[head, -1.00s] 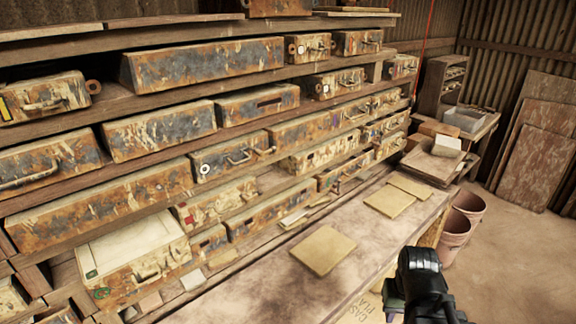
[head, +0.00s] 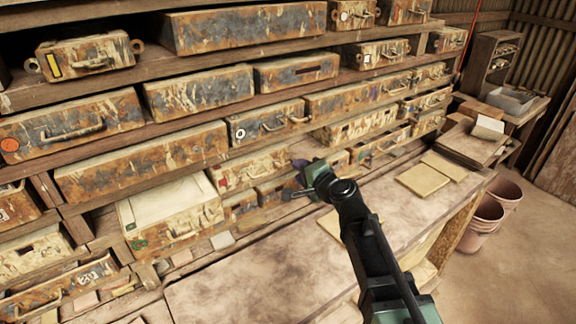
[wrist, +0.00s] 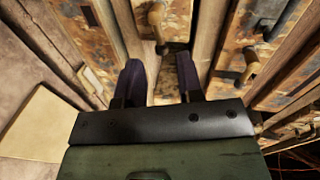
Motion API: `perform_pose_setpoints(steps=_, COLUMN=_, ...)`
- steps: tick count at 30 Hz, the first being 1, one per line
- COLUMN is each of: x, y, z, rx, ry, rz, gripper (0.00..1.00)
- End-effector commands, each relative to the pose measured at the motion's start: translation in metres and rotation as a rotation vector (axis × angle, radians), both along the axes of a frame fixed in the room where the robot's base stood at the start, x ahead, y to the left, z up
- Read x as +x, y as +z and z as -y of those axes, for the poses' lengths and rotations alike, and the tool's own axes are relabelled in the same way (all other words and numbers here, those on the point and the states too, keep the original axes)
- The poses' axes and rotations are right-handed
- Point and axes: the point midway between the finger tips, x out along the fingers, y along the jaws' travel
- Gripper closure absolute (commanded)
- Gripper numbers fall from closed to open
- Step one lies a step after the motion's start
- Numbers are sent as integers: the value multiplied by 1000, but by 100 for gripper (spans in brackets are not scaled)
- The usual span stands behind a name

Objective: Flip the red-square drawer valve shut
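The red-square drawer (head: 240,174) is a rusty cream box low in the shelving, with a small red square (head: 221,182) at its left end. A pale handle-like fitting shows on its front, but I cannot tell whether it is the valve or how it is set. My gripper (head: 291,178) is just right of this drawer in the head view, in front of the lower shelves. In the wrist view its two dark fingers (wrist: 160,78) are apart with nothing held between them. A brown knob-like fitting (wrist: 157,18) shows beyond the fingertips; I cannot tell whose it is.
A pulled-out drawer with a pale top (head: 165,195) stands below left. The workbench (head: 250,285) runs under my arm, with flat tan tiles (head: 423,180) on it. Pink buckets (head: 487,222) stand on the floor at right. Other handled drawers crowd around.

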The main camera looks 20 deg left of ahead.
Motion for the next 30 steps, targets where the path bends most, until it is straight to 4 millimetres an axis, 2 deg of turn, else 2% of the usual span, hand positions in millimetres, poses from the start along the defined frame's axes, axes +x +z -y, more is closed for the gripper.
perform_pose_setpoints(steps=3, x=21, y=-9, z=-25, rx=-1, ry=1, rz=1, gripper=66)
perform_pose_setpoints(steps=7, x=36, y=-13, z=-46, rx=-1, ry=0, rz=1, gripper=66)
perform_pose_setpoints(steps=11, x=41, y=-14, z=-54, rx=-1, ry=0, rz=1, gripper=66)
perform_pose_setpoints(steps=17, x=41, y=-13, z=-54, rx=-1, ry=0, rz=1, gripper=66)
perform_pose_setpoints(steps=21, x=41, y=-13, z=-53, rx=-1, ry=0, rz=1, gripper=88)
perform_pose_setpoints(steps=24, x=41, y=-13, z=-53, rx=-1, ry=0, rz=1, gripper=100)
perform_pose_setpoints(steps=30, x=41, y=-18, z=-53, rx=63, ry=0, rz=-88, gripper=100)
